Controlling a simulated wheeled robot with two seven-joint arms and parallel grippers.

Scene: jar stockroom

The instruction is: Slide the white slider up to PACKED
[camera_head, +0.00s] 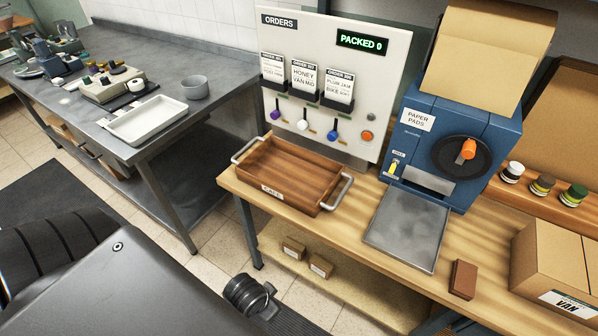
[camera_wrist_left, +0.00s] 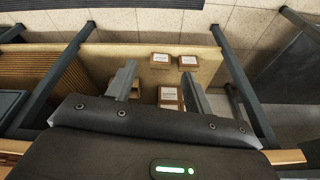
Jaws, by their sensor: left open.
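The white slider (camera_head: 302,125) is a white knob low on the pale orders board (camera_head: 352,55), under the middle card, which reads HONEY (camera_head: 304,75). It stands between a purple knob (camera_head: 276,114) and a blue knob (camera_head: 333,134). A lit display (camera_head: 362,41) at the board's top right reads PACKED 0. No gripper is at the slider. My left gripper (camera_wrist_left: 159,75) is open and empty in the wrist view, its two grey fingers apart above a low shelf with small boxes. I cannot make out its fingers in the head view. My right gripper is not in view.
A wooden tray (camera_head: 283,198) with metal handles stands on the bench before the board. A blue paper-pad machine (camera_head: 440,140) stands to its right, with a metal plate (camera_head: 407,228) in front. An orange button (camera_head: 367,135) is right of the knobs. Small boxes (camera_head: 294,248) sit on the lower shelf.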

